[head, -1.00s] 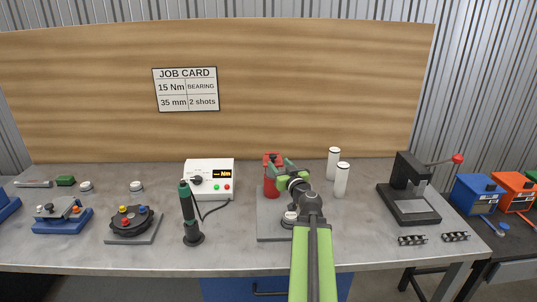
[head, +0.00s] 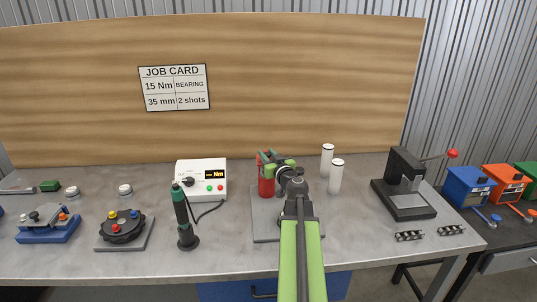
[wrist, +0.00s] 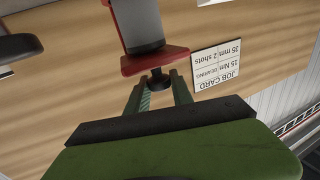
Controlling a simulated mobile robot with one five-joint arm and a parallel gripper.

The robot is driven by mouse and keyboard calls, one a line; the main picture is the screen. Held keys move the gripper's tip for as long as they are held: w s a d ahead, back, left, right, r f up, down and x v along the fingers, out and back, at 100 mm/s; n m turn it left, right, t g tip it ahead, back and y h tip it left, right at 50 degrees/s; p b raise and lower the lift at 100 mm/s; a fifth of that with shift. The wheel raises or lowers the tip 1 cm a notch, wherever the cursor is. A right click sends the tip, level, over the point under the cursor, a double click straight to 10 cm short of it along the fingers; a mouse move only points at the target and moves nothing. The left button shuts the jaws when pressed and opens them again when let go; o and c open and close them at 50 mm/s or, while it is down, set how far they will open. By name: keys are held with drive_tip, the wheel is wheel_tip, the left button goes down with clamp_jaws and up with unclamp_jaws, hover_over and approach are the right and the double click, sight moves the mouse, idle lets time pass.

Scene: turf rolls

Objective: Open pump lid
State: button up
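The red pump (head: 266,186) stands upright on a grey plate in the middle of the bench. The wrist view is upside down and shows the pump body (wrist: 141,30) with a grey front. Its red lid (wrist: 155,62) carries a black knob (wrist: 159,82). My gripper (head: 268,161) is at the pump's top. In the wrist view the knob lies between my fingertips (wrist: 160,79), close to both. I cannot tell whether they press on it. My arm hides part of the plate, and the lid's angle is unclear in the head view.
Two white cylinders (head: 337,176) stand right of the pump. A black press (head: 405,185) with a red-knobbed lever is farther right. A green and black screwdriver (head: 184,217) and a white control box (head: 201,180) stand to the left. A wooden board (head: 300,90) rises behind.

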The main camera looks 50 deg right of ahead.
clamp_jaws()
idle(0.9)
